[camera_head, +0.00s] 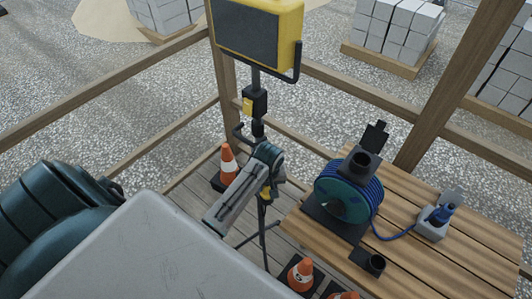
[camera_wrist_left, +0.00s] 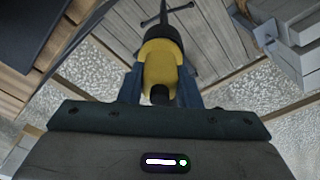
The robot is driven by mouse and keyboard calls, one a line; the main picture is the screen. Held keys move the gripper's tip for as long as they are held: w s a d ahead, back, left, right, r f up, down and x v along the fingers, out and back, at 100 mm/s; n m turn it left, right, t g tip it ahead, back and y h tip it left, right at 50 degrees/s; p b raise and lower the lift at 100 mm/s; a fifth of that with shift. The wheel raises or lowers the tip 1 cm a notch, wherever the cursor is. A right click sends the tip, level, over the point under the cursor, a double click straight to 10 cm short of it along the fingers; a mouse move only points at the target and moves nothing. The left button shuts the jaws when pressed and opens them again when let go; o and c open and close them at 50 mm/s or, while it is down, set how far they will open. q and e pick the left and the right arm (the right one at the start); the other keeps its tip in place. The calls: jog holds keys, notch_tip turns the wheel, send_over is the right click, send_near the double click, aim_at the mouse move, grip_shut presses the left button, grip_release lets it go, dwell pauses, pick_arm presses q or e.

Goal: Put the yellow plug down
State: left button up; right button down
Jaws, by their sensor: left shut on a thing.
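The yellow plug (camera_wrist_left: 160,68) is held between the blue fingers of my left gripper (camera_wrist_left: 160,92) in the left wrist view. Its far end is black, and a dark part shows at its near end. In the head view my left gripper (camera_head: 268,180) is in front of the light stand, left of the wooden table, and is shut on the plug (camera_head: 266,192), of which only a little yellow shows. The plug is off the table, over the plank floor. My right gripper is not in view.
A yellow floodlight (camera_head: 250,35) stands behind my gripper. Orange cones (camera_head: 229,165) stand on the floor.

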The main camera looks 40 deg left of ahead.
pick_arm(q)
jog(key=shift+s, duration=0.1)
jog(key=shift+s+f, duration=0.1)
jog(key=shift+s, duration=0.1)
jog(key=o, duration=0.8)
jog(key=shift+f, duration=0.1)
jog(key=shift+o, duration=1.4)
jog(key=shift+w, duration=0.1)
jog(key=shift+r, duration=0.2)
jog(key=r, duration=0.2)
jog(key=r+b, duration=0.1)
jog(key=r, duration=0.1)
jog(key=r+b, duration=0.1)
jog(key=r, duration=0.2)
jog(key=shift+s+d, duration=0.25)
jog(key=shift+d, duration=0.05)
jog(key=shift+s+r, duration=0.1)
jog(key=shift+r, duration=0.25)
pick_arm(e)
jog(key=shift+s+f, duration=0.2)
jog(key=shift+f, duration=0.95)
